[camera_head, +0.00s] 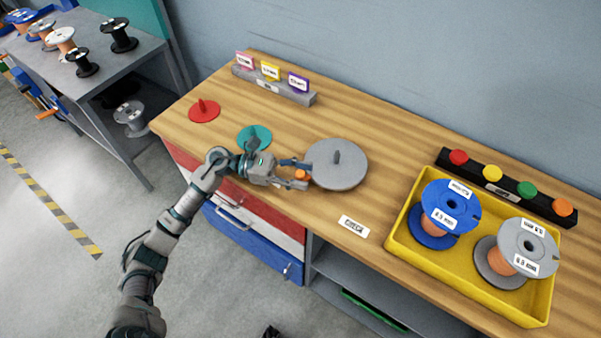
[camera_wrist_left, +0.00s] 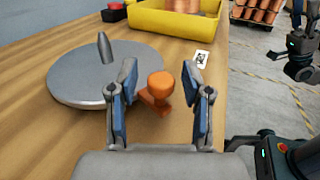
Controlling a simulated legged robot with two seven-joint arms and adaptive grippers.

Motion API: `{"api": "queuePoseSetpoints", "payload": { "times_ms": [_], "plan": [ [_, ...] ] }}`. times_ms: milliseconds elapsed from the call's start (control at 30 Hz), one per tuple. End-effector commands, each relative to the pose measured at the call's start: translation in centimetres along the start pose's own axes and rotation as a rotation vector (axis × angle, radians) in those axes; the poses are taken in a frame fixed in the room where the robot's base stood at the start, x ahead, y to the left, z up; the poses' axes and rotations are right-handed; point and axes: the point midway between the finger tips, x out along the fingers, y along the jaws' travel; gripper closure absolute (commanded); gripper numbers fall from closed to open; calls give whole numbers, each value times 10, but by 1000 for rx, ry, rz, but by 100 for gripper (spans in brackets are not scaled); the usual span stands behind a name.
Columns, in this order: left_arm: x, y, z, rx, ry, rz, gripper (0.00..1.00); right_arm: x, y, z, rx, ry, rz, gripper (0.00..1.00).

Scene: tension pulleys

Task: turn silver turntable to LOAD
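The silver turntable (camera_head: 338,158) is a round grey disc with an upright grey peg, lying on the wooden bench; it also shows in the left wrist view (camera_wrist_left: 90,80). An orange knob (camera_wrist_left: 160,86) stands at its rim on the gripper side. My left gripper (camera_head: 297,174) is low beside the disc's left edge. In the left wrist view its fingers (camera_wrist_left: 158,95) are apart on either side of the knob, with gaps visible. My right gripper (camera_wrist_left: 302,62) shows dark at the right edge of the wrist view, away from the bench; its opening is unclear. I see no readable LOAD mark.
A white card (camera_head: 353,226), seemingly reading CHECK, lies in front of the disc. Teal (camera_head: 254,135) and red (camera_head: 204,110) discs lie left. A yellow tray (camera_head: 470,285) with two spools stands right, before a button bar (camera_head: 507,187). A card holder (camera_head: 273,87) stands behind.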

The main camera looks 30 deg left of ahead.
Motion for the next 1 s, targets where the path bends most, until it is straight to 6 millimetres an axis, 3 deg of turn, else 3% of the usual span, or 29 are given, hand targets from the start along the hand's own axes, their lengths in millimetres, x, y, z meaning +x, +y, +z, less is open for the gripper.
{"api": "queuePoseSetpoints", "payload": {
  "times_ms": [333,700,833,1000],
  "plan": [
    [-10,0,-1,-2,0,1,50,0,0,-3,-1,1,2,60],
    [-87,1,-2,-5,1,2,50,0,0,-2,0,1,1,60],
    [-107,2,-2,-3,1,2,50,0,0,-2,0,1,1,60],
    [-119,1,-2,-1,0,0,50,0,1,-2,0,1,1,60]
  ]
}}
